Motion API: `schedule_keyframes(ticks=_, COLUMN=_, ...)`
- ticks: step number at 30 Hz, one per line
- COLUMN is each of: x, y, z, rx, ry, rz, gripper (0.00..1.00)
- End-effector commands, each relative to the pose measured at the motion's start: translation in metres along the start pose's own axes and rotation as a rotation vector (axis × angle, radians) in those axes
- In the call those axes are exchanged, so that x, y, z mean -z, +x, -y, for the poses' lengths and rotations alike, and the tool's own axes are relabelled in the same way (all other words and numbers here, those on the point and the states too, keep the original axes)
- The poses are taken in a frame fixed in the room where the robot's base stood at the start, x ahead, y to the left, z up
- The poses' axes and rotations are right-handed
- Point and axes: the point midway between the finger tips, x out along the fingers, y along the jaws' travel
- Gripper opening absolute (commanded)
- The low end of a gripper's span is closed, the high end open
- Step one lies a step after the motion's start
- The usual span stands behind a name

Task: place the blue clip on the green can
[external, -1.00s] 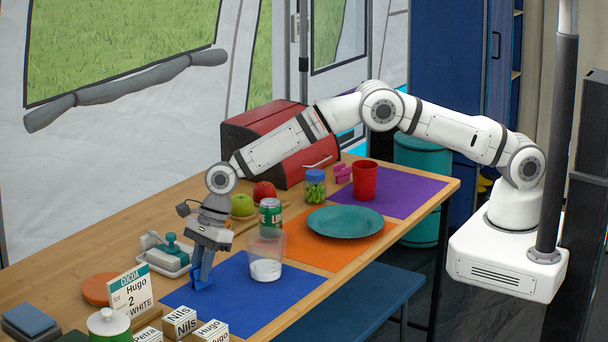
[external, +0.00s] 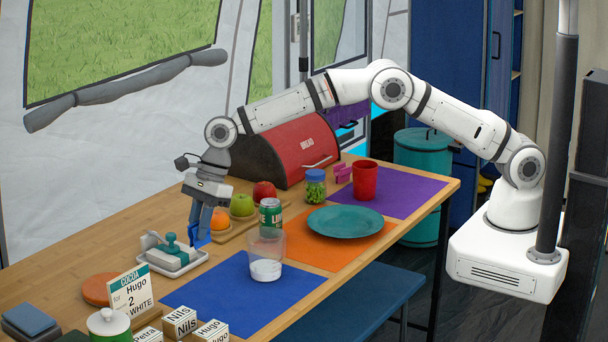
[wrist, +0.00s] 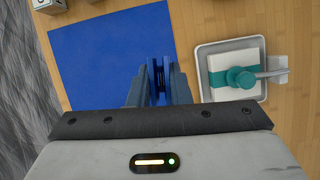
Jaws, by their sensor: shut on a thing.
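My gripper (external: 201,222) is shut on the blue clip (external: 198,238) and holds it in the air beside the white dish, behind the blue mat. In the wrist view the blue clip (wrist: 158,80) sits between the fingers of my gripper (wrist: 159,88). The green can (external: 270,212) stands upright on the table, right of my gripper and behind the clear cup. Its top is clear. The can does not show in the wrist view.
A clear cup (external: 266,262) with white contents stands on the blue mat (external: 215,300). A white dish (external: 152,241) holds a block with a teal band. Fruit on a board (external: 229,236), a jar (external: 315,186) and a teal plate (external: 345,222) surround the can.

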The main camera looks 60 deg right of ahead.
Motion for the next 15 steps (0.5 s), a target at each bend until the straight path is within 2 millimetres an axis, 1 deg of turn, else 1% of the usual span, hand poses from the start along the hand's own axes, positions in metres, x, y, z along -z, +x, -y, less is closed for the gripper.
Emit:
schedule_keyframes(ticks=1, x=0.006, y=-0.009, z=0.005, rx=-0.002, ry=-0.018, rz=0.001, gripper=0.00)
schedule_keyframes(ticks=2, x=0.010, y=-0.014, z=0.007, rx=-0.005, ry=-0.036, rz=0.003, gripper=0.00)
schedule_keyframes(ticks=5, x=0.031, y=-0.034, z=0.018, rx=-0.019, ry=-0.119, rz=0.009, gripper=0.00)
schedule_keyframes(ticks=9, x=0.068, y=-0.068, z=0.033, rx=-0.045, ry=-0.269, rz=0.025, gripper=0.00)
schedule_keyframes(ticks=14, x=0.111, y=-0.109, z=0.043, rx=-0.079, ry=-0.452, rz=0.051, gripper=0.00)
schedule_keyframes(ticks=15, x=0.122, y=-0.119, z=0.044, rx=-0.088, ry=-0.497, rz=0.060, gripper=0.00)
